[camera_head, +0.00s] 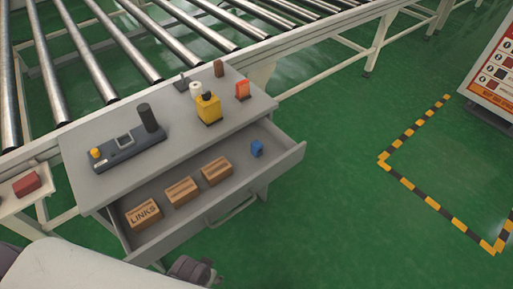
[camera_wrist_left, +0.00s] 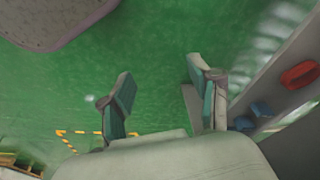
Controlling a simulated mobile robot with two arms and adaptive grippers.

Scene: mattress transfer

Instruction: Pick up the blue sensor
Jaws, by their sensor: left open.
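The blue sensor (camera_head: 257,148) is a small blue block in the right end of the open grey drawer (camera_head: 290,163), to the right of the cardboard boxes. In the left wrist view, my left gripper (camera_wrist_left: 158,88) is open, with two teal-padded fingers apart and only green floor between them. It is clear of the sensor. Blue objects (camera_wrist_left: 262,109) lie on a pale surface at that view's right; I cannot tell whether one is the sensor. My right gripper is not in view.
Several cardboard boxes (camera_head: 182,192) fill the drawer's left and middle. The grey top above holds a control device (camera_head: 125,145), a yellow item (camera_head: 208,107) and a red item (camera_head: 243,90). A roller conveyor (camera_head: 130,50) runs behind. Green floor is clear at right.

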